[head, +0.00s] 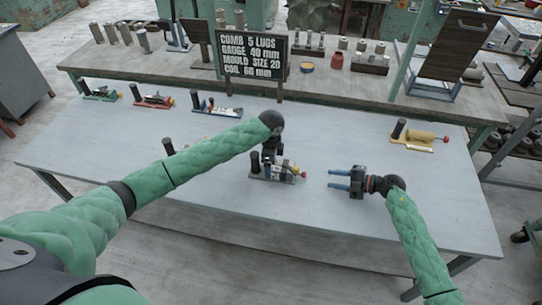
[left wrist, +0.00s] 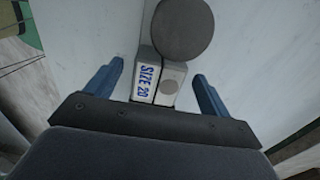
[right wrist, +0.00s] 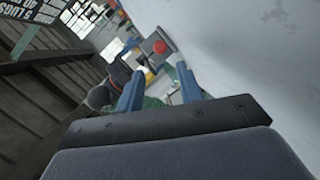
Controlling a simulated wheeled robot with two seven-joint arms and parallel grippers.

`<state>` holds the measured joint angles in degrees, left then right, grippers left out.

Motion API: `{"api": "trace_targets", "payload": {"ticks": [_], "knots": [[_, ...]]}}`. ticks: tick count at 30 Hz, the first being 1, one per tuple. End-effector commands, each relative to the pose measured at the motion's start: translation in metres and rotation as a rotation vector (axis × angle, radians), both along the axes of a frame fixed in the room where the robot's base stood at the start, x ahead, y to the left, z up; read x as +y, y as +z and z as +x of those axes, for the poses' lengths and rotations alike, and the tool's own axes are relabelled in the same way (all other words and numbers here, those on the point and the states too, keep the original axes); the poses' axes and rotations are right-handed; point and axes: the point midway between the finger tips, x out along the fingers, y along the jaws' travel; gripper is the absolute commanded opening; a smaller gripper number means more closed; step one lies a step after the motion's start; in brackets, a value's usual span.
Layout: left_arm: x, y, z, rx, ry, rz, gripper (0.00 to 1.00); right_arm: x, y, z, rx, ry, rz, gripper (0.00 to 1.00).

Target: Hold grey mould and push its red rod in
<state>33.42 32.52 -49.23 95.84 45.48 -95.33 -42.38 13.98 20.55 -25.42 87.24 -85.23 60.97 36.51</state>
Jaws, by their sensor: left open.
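The grey mould (head: 278,173) lies on the front table, with a dark upright post at its left end and a red rod tip (head: 303,174) at its right end. In the left wrist view the mould's body (left wrist: 146,83), marked SIZE 20, sits between the fingers, apart from both. My left gripper (head: 271,161) is above the mould, pointing down and open. My right gripper (head: 332,179) is open and empty to the right of the mould, its fingers pointing left at the rod. In the right wrist view the red tip (right wrist: 159,47) shows beyond the fingers, apart from them.
Green (head: 102,94), red (head: 153,101), blue (head: 215,108) and yellow (head: 413,138) moulds stand along the table's back. Another post (head: 168,147) is partly hidden by my left arm. A sign (head: 251,55) reads mould size 20. The table's (head: 440,200) right front is clear.

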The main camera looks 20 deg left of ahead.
Motion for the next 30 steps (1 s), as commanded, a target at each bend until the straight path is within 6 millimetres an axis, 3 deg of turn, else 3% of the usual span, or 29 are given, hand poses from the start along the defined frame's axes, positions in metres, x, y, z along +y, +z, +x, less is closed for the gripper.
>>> {"api": "trace_targets", "payload": {"ticks": [7,17,20,27,28,30], "knots": [[-0.001,-0.022,0.000,0.000,0.000,-0.001,0.82,0.000,0.000,0.000,0.000,0.000,0.000,0.36],[-0.001,-0.025,0.000,-0.001,0.000,-0.001,0.82,0.000,0.000,0.000,0.000,0.000,0.000,0.36],[-0.001,-0.025,0.000,-0.001,0.000,-0.001,0.66,0.000,0.000,0.000,0.000,0.000,0.000,0.36],[-0.001,-0.025,0.000,-0.001,0.000,-0.001,0.19,0.000,0.000,0.000,0.000,0.000,0.000,0.36],[-0.001,-0.025,0.000,-0.001,0.000,-0.001,0.16,0.000,0.000,0.000,0.000,0.000,0.000,0.34],[0.000,-0.025,0.000,-0.001,0.000,-0.001,0.16,0.000,0.001,0.001,-0.002,0.001,0.000,0.21]]}}
